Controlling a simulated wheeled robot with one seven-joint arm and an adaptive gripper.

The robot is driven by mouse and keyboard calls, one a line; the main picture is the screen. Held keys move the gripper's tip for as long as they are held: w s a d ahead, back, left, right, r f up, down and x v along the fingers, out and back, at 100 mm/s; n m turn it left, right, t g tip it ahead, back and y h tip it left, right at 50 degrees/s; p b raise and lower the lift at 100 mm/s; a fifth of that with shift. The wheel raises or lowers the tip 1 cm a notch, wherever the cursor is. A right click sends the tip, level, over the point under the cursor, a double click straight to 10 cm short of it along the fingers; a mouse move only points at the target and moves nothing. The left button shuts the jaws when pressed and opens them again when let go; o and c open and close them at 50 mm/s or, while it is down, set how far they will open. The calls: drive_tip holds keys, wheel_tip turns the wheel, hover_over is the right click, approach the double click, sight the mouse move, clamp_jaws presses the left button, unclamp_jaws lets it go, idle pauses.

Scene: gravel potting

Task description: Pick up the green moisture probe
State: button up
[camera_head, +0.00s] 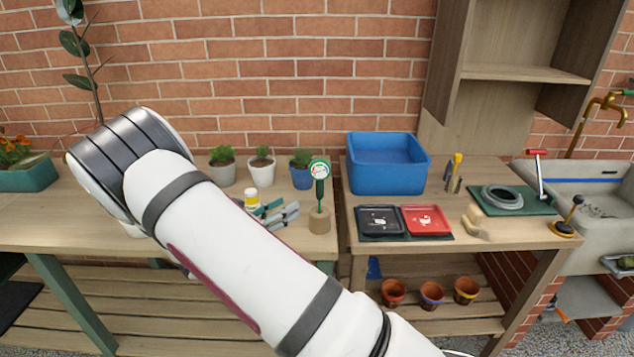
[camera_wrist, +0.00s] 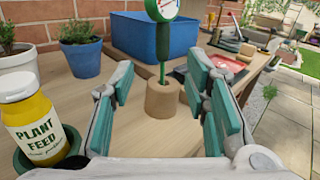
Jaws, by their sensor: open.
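The green moisture probe (camera_head: 319,180) has a round white dial on top and stands upright in a wooden block (camera_head: 319,221) near the right end of the left bench. In the wrist view the probe (camera_wrist: 163,51) and its block (camera_wrist: 162,99) show straight ahead, beyond and between the fingertips. My gripper (camera_head: 283,214) is open and empty, just left of the block in the head view. In the wrist view my gripper (camera_wrist: 160,92) has its teal-padded fingers spread on either side of the block's line. I see no contact with the probe.
A plant feed bottle (camera_wrist: 33,120) stands close at the left of my gripper. Potted plants, one in a blue pot (camera_head: 302,178), stand behind. A blue bin (camera_head: 388,165) and black and red trays (camera_head: 427,220) are on the right bench, across a narrow gap.

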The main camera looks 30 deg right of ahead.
sight(317, 191)
drive_tip(key=shift+w+d+f+p, duration=0.1)
drive_tip(key=shift+w+d+p, duration=0.2)
drive_tip(key=shift+d, duration=1.9)
drive_tip(key=shift+w+d+f+p, duration=0.1)
drive_tip(key=shift+w+d, duration=0.3)
drive_tip(key=shift+d, duration=1.8)
drive_tip(key=shift+w+d+p, duration=0.15)
drive_tip(key=shift+w+d, duration=0.2)
drive_tip(key=shift+d, duration=1.85)
clamp_jaws()
